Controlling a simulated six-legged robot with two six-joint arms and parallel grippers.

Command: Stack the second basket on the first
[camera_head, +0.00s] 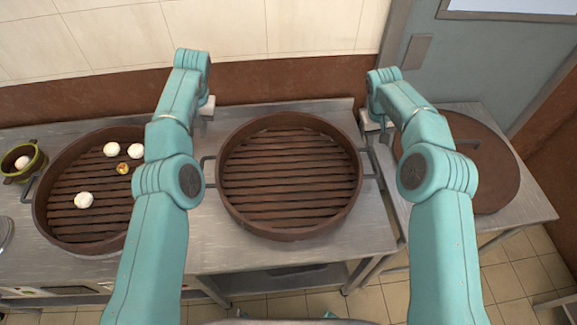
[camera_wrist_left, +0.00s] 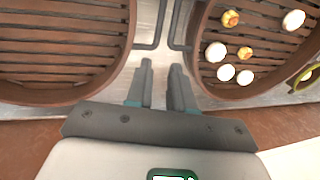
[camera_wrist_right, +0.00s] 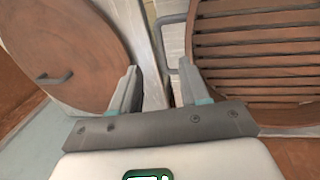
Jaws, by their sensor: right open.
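An empty round brown basket (camera_head: 290,232) with a slatted floor sits on the steel counter in the middle, with a side handle at its left (camera_head: 208,172) and right (camera_head: 373,165). A second basket (camera_head: 40,215) holding white and yellow pieces stands to its left, partly hidden by my left arm. My left gripper (camera_wrist_left: 160,72) is open and empty, its fingertips near the gap between the two baskets' facing handles. My right gripper (camera_wrist_right: 158,72) is open and empty. The empty basket's right handle (camera_wrist_right: 160,50) shows between its fingertips; I cannot tell how far below.
A round brown lid (camera_head: 490,185) with a handle lies on a side table at the right. A small green pot (camera_head: 37,165) with a white piece stands at the far left. The wall runs close behind the counter (camera_head: 225,258).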

